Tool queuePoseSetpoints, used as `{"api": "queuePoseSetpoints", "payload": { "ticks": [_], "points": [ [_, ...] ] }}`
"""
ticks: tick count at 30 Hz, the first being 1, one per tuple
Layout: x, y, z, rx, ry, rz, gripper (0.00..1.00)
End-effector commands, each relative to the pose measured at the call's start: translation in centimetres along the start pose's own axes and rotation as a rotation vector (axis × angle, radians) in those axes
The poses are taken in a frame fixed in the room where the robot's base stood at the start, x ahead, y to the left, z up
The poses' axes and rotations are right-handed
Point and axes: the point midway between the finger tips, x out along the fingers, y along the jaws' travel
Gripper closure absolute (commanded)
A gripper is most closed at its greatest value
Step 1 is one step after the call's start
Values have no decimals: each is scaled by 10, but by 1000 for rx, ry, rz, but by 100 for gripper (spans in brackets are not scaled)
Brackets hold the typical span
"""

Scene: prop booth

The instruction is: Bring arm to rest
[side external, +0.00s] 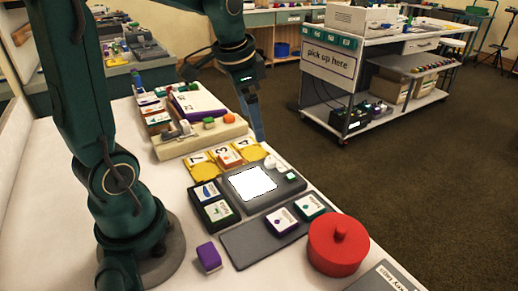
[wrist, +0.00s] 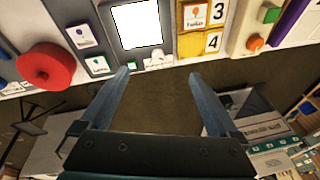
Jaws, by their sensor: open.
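My gripper (side external: 259,136) hangs in the air with its fingers pointing down, over or near the far edge of the white table, by the wooden tray. In the wrist view my gripper (wrist: 159,76) has its two blue-grey fingers wide apart with nothing between them. Brown floor shows behind the fingers there. My green arm rises from its base at the left of the side view and bends over the table.
On the white table (side external: 190,262) are a grey device with a white screen (side external: 249,183), a red round lidded object (side external: 337,246), a purple block (side external: 209,257), yellow number tiles (side external: 200,162) and a wooden tray (side external: 167,151). A white cart (side external: 345,66) stands beyond open floor.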

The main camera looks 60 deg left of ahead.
Motion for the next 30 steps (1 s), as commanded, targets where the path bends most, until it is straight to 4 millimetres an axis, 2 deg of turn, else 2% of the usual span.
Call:
{"api": "queuePoseSetpoints", "payload": {
  "ticks": [1,3,7,11,15,19,30],
  "points": [
    [-13,15,0,18,40,-10,4],
    [-26,33,4,26,86,-16,4],
    [-44,66,17,21,169,-13,4],
    [-53,93,37,-12,239,8,4],
    [-52,111,58,-83,280,39,4],
    [-40,118,74,-200,251,64,4],
    [-40,117,73,-254,249,70,4]
  ]
}}
